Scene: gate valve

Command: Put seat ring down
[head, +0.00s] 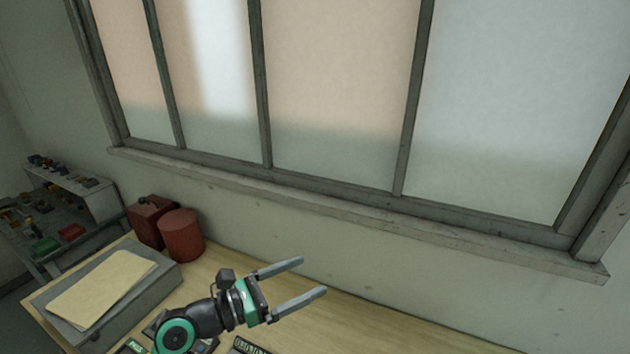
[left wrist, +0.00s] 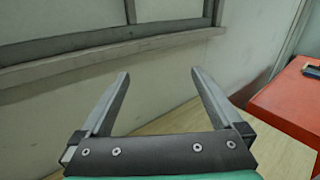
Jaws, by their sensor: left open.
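My left gripper (head: 312,277) is open and empty, raised above the wooden table and pointing right, toward the wall below the window. Its two spread fingers also show in the left wrist view (left wrist: 158,80), with nothing between them. No seat ring can be made out in either view. My right gripper is not in view.
A grey case with a tan folder (head: 103,288) on it, a red canister (head: 182,235) and a red box (head: 149,219) stand at the table's left. Dark trays lie under my left arm. The window sill (head: 360,210) juts out behind. A red surface (left wrist: 290,100) is at the right in the left wrist view. The table (head: 385,335) right of the gripper is clear.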

